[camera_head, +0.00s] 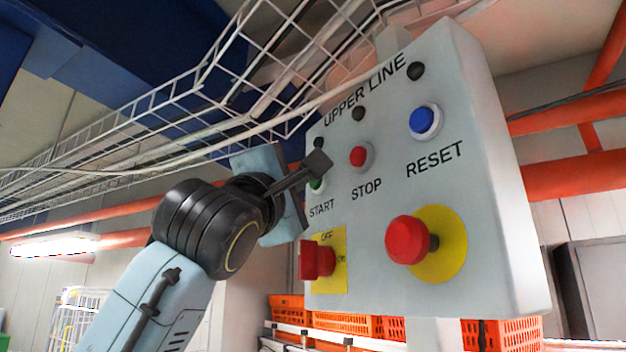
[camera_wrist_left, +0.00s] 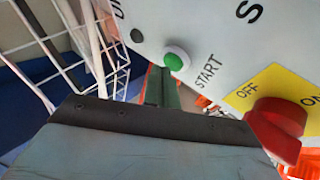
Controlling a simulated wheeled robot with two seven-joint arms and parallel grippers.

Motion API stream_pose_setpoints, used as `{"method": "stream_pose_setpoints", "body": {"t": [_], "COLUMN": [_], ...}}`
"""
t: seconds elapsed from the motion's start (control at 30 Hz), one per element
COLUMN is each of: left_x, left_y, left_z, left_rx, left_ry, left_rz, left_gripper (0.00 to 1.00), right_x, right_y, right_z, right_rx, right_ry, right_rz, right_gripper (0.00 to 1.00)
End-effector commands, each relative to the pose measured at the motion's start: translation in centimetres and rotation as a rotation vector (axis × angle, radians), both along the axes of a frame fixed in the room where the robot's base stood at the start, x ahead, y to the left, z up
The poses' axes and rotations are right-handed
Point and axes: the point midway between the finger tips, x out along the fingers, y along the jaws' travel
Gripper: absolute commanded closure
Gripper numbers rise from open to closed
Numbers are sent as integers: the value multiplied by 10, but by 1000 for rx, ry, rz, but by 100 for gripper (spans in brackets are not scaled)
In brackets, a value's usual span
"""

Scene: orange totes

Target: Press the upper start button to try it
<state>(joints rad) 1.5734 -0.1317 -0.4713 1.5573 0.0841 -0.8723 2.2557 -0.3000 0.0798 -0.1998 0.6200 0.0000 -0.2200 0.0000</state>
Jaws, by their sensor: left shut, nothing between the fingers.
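A grey control box labelled UPPER LINE (camera_head: 470,120) fills the right of the head view, seen tilted. Its green START button (camera_head: 316,184) is at the left of the button row, partly hidden by my gripper. In the left wrist view the round green START button (camera_wrist_left: 176,61) with its white collar is in clear sight above the START label. My left gripper (camera_head: 318,163) is shut and empty, its dark tip close in front of the START button. Whether it touches the button cannot be told. My right gripper is not in view.
The red STOP button (camera_head: 358,156) and blue RESET button (camera_head: 424,119) are to the right. Below are a red rotary switch (camera_head: 318,259) and a red mushroom button (camera_head: 407,240). A white wire cable tray (camera_head: 200,90) runs above my left arm. Orange totes (camera_head: 355,325) stand below.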

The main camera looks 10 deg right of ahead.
Motion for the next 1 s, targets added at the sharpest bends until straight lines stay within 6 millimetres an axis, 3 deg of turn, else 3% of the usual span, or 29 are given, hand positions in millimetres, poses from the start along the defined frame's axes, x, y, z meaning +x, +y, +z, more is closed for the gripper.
{"method": "stream_pose_setpoints", "body": {"t": [1.0], "left_x": [3], "left_y": [-8], "left_z": [0], "left_rx": [1], "left_ry": [1], "left_rz": [0], "left_gripper": [100], "right_x": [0], "right_y": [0], "right_z": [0], "right_rx": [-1], "right_ry": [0], "right_rz": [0], "right_gripper": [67]}}
